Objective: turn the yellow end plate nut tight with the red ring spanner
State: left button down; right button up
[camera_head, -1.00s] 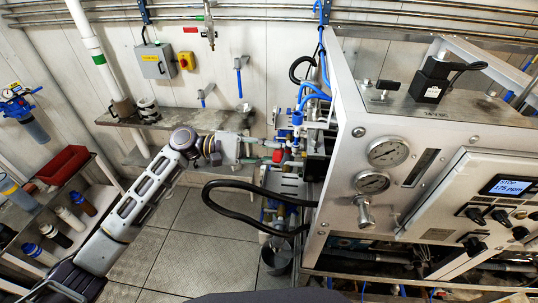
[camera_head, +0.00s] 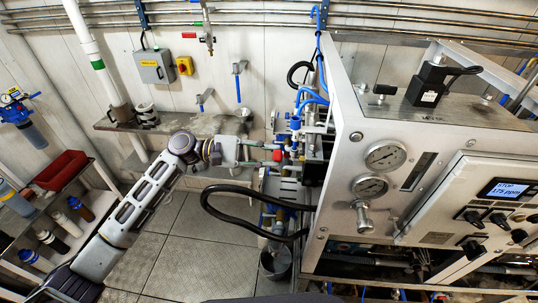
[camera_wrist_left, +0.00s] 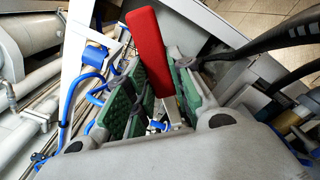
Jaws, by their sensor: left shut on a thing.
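My left gripper (camera_head: 268,154) reaches in from the left to the side of the white machine cabinet. In the left wrist view its two green-padded fingers (camera_wrist_left: 160,92) are shut on the red ring spanner (camera_wrist_left: 150,48). The spanner's red handle sticks up beyond the fingers, and a pale part of it shows between the pads. In the head view only a small red patch of the spanner (camera_head: 277,155) shows at the fingertips. The yellow end plate nut cannot be made out in either view. My right gripper is not in view.
The white cabinet (camera_head: 345,190) with gauges fills the right. Blue hoses (camera_head: 312,97) and fittings crowd around the gripper. A thick black hose (camera_head: 225,210) loops just below it. A wall shelf (camera_head: 180,124) lies behind, and a bottle rack with a red bin (camera_head: 60,168) stands left.

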pick_arm(q)
jog(key=shift+d, duration=0.2)
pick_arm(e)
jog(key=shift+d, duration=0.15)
pick_arm(q)
jog(key=shift+s+d, duration=0.15)
jog(key=shift+d, duration=0.35)
jog(key=shift+x, duration=1.2)
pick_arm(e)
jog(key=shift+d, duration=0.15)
pick_arm(q)
jog(key=shift+s+d, duration=0.1)
jog(key=shift+d, duration=0.45)
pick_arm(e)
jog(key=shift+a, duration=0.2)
pick_arm(q)
jog(key=shift+s+d, duration=0.15)
jog(key=shift+d, duration=0.45)
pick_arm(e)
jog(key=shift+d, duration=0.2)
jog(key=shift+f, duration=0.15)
